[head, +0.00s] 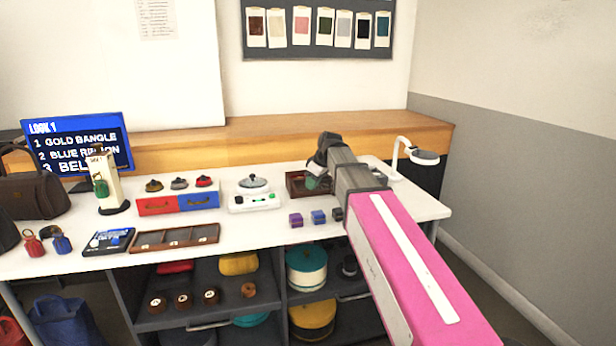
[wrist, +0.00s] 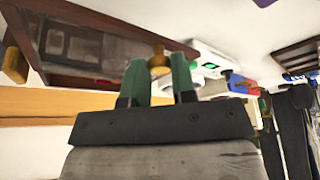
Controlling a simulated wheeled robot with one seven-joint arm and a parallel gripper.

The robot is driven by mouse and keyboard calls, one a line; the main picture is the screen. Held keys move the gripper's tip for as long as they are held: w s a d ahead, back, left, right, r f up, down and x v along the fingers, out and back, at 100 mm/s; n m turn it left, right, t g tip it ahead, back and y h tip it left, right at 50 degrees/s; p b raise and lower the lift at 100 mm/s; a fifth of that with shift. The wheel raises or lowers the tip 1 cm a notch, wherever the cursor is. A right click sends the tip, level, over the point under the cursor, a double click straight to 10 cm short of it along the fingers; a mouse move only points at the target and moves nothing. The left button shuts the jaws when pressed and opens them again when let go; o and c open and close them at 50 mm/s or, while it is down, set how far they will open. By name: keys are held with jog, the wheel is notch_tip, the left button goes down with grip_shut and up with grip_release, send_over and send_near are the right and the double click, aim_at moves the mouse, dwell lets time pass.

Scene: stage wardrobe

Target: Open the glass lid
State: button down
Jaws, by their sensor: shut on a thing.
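A brown wooden case (head: 296,184) stands on the white table at the right, partly hidden behind my gripper. In the wrist view, its dark framed lid with a greyish glass pane (wrist: 85,48) shows at the upper left. A brass-coloured knob (wrist: 158,62) at the lid's edge sits between my green fingertips. My gripper (wrist: 159,77) is shut on this knob; in the head view its fingertips (head: 314,182) are at the case's right side. I cannot tell how far the lid is raised.
A white device with a round clear cover (head: 254,183) stands left of the case. Small purple and blue blocks (head: 318,217) sit in front of it. A lamp (head: 412,153) stands at the right end. A compartmented brown tray (head: 175,237) lies at the front.

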jog(key=shift+s+d, duration=0.15)
jog(key=shift+s, duration=0.35)
jog(key=shift+s+d, duration=0.15)
jog(key=shift+s, duration=0.35)
jog(key=c, duration=0.9)
grip_release()
jog(key=shift+c, duration=0.2)
jog(key=shift+r, duration=0.1)
jog(key=v, duration=1)
jog(key=shift+d+r, duration=0.2)
jog(key=shift+r, duration=0.1)
